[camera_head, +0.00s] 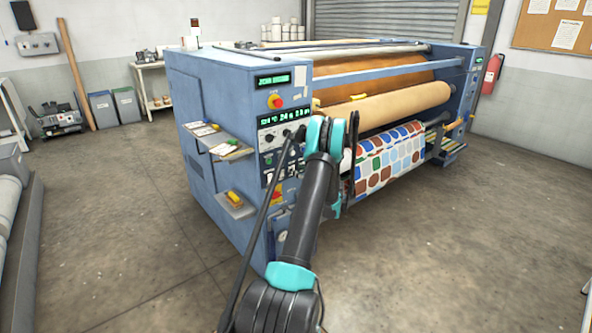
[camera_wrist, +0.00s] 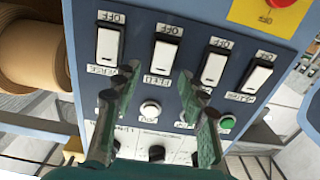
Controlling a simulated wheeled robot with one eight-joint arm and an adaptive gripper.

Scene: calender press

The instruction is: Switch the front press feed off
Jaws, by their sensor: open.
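In the wrist view a dark control panel carries a row of white rocker switches, with OFF lettering above each. The second switch (camera_wrist: 163,56) has a label below it that seems to read FEED. The first switch (camera_wrist: 108,43) is to its left, and the third (camera_wrist: 213,68) and fourth (camera_wrist: 257,75) are to its right. My gripper (camera_wrist: 160,92) is open and empty, its fingers spread on either side below the second switch. I cannot tell contact or which way each rocker is set. In the head view my arm hides much of the press (camera_head: 205,90) front panel.
A red button (camera_wrist: 287,3) on a yellow plate is at the panel's upper right. A white button (camera_wrist: 150,109), a green button (camera_wrist: 227,122) and dark knobs (camera_wrist: 156,153) lie below the switches. Shelves (camera_head: 222,146) jut from the press's left side. Open floor (camera_head: 120,210) lies left.

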